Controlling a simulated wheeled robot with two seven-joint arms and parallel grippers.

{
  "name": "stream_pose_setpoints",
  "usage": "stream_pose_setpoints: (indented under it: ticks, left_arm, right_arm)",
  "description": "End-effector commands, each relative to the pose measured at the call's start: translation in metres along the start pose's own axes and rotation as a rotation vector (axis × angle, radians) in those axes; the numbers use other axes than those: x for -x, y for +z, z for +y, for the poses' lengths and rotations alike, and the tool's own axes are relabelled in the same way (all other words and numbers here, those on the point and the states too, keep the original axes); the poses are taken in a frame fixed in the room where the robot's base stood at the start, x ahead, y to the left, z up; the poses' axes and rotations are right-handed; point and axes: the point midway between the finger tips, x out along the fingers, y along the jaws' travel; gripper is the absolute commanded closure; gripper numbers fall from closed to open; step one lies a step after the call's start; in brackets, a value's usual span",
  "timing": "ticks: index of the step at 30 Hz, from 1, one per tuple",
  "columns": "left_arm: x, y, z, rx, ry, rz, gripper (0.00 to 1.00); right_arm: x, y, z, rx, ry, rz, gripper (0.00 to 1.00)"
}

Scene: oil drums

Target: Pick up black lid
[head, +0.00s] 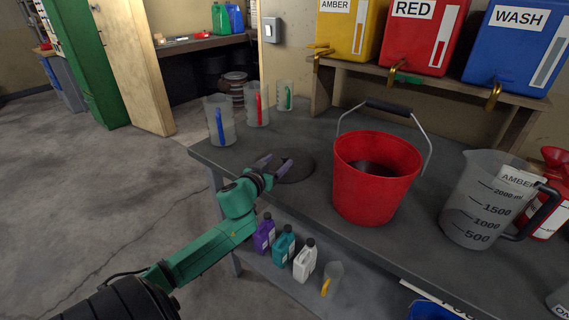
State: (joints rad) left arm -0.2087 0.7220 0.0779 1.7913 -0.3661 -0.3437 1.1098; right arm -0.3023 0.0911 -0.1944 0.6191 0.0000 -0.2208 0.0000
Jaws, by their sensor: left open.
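A flat, dark round disc that looks like the black lid (295,167) lies on the grey workbench, left of the red bucket (375,180). Its near-left part is partly hidden by my left gripper (274,164). My left gripper is open, with its two fingers apart at the lid's left edge. I cannot tell whether the fingers touch the lid. Nothing shows between the fingers. My right gripper is not in view.
The red bucket with its raised handle stands close right of the lid. Clear measuring jugs (220,121) stand behind left. A large jug (486,205) stands at right. Amber, red and blue tanks (515,50) sit on a shelf behind. Small bottles (284,246) stand below the bench's front edge.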

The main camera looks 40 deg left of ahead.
Motion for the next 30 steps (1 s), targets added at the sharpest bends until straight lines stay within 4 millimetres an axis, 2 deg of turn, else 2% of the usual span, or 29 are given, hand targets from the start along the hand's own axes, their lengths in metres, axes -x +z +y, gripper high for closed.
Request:
stream_pose_setpoints:
  ticks: [3,5,11,12,17,18,26,30]
  left_arm:
    - [-0.02,-0.001,0.0,0.0,-0.001,0.002,0.29]
    - [-0.025,-0.001,0.0,0.001,-0.001,0.001,0.29]
    - [-0.027,0.001,0.0,0.0,0.001,-0.001,0.29]
    - [-0.027,0.001,0.0,0.0,0.001,-0.001,0.33]
    - [-0.027,0.001,0.0,0.0,0.001,-0.001,0.94]
    - [-0.027,0.001,0.0,0.0,0.001,-0.001,1.0]
    - [-0.027,0.0,0.0,0.0,0.001,-0.001,1.0]
    - [-0.026,-0.01,0.0,-0.002,0.001,0.002,1.0]
  right_arm:
    - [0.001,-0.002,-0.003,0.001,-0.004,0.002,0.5]
    - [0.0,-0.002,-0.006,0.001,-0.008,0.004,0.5]
    - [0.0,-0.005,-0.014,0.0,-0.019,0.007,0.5]
    - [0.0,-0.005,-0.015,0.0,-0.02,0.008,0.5]
    - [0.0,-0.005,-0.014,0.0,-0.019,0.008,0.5]
    - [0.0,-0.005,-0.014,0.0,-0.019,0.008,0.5]
    - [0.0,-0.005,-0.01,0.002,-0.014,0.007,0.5]
    - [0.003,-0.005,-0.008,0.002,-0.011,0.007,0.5]
